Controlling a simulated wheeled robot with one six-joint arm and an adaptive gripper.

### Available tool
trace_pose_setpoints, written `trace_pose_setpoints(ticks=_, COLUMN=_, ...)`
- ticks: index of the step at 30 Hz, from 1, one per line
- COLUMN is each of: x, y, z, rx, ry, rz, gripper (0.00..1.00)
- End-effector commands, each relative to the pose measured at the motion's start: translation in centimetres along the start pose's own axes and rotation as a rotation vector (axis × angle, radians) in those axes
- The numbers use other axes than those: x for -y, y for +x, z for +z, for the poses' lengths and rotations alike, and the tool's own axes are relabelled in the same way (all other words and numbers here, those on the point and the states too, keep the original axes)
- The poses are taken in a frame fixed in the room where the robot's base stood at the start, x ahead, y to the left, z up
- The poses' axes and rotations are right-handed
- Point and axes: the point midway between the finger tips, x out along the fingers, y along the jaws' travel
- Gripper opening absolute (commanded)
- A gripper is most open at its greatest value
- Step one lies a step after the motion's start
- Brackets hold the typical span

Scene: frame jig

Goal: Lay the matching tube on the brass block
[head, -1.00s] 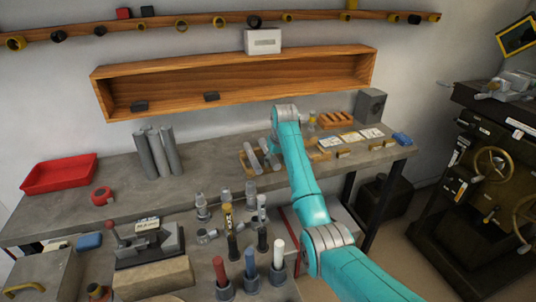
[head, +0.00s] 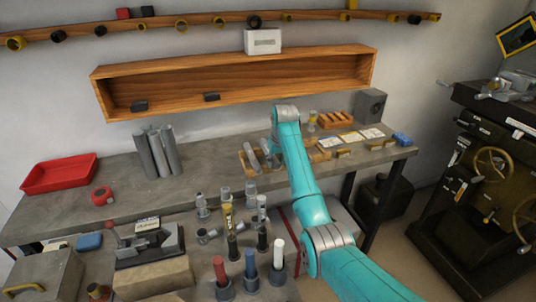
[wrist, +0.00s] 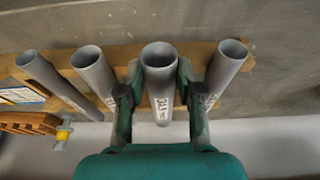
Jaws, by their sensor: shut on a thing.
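Several grey tubes lie side by side across a wooden rack (head: 242,162), and the wrist view shows them end-on. My gripper (wrist: 160,92) is shut on one of them, a labelled grey tube (wrist: 160,57), with a finger on each side. A grey tube (wrist: 93,72) lies to its left, another (wrist: 40,75) farther left, and one (wrist: 228,65) to its right. I cannot tell whether the held tube is raised off the rack. In the head view my arm hides my gripper. Small gold-brown blocks (head: 344,153) sit by the cards; I cannot tell which is brass.
White cards (head: 371,133) and an orange-brown slotted block (head: 336,120) are at the bench's right end, with a grey box (head: 370,106) behind. Upright grey tubes (head: 160,152) stand left of the rack. A wooden shelf (head: 240,77) overhangs the back. Several small posts (head: 250,270) crowd the front.

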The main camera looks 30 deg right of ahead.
Motion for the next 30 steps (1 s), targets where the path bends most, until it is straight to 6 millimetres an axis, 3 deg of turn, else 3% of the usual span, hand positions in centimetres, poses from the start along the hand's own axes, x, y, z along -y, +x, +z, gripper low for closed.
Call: trace_pose_setpoints(ticks=30, x=0.0, y=-7.9, z=-2.5, rx=-0.003, ry=0.000, rz=0.000, gripper=0.02)
